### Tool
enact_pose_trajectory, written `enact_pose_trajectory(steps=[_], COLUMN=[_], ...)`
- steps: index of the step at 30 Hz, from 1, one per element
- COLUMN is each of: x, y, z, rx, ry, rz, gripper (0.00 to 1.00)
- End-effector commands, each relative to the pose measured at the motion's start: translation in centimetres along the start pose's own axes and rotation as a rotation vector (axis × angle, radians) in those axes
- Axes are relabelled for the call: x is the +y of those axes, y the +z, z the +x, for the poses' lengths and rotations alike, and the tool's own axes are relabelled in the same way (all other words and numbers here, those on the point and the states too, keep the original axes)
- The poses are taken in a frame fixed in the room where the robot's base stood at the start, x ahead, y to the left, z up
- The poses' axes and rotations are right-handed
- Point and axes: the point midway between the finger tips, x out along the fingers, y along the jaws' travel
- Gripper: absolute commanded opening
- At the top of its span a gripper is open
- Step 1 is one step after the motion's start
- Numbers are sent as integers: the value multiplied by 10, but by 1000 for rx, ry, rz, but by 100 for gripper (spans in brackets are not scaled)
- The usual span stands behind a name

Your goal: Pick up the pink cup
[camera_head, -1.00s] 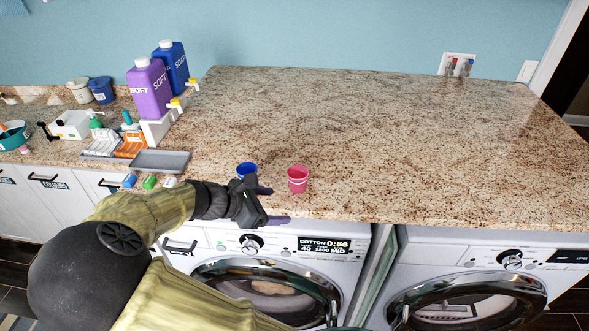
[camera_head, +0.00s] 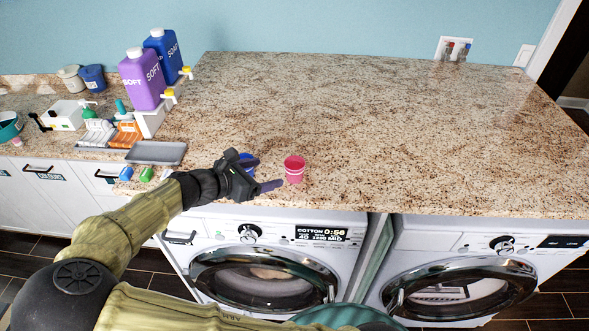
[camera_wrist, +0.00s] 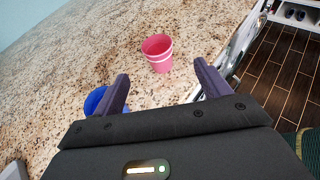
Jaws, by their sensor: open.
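The pink cup (camera_head: 294,169) stands upright on the granite counter, near its front edge. It also shows in the wrist view (camera_wrist: 158,54), ahead of and between my two fingers. My gripper (camera_head: 265,174) is open and empty, just left of the pink cup and apart from it, with its fingers pointing toward it. The wrist view shows both fingers (camera_wrist: 160,86) spread wide with only counter between them. A blue cup (camera_head: 246,160) stands behind my gripper, partly hidden by it. In the wrist view the blue cup (camera_wrist: 95,99) is beside the left finger.
A grey tray (camera_head: 156,153) and small coloured items lie to the left. Purple (camera_head: 142,82) and blue (camera_head: 165,58) soap jugs stand at the back left. The counter right of the pink cup is clear. Washing machines (camera_head: 264,277) are below the front edge.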

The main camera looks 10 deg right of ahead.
Motion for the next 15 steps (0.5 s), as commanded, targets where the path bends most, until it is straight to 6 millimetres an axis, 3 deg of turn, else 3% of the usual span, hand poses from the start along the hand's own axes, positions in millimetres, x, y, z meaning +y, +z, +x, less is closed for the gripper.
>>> enact_pose_trajectory(steps=[9, 15], x=[-1, 0], y=[3, 1], z=[56, 70], rx=[-3, 0], ry=[-6, -2], rz=[0, 1], gripper=[76, 76])
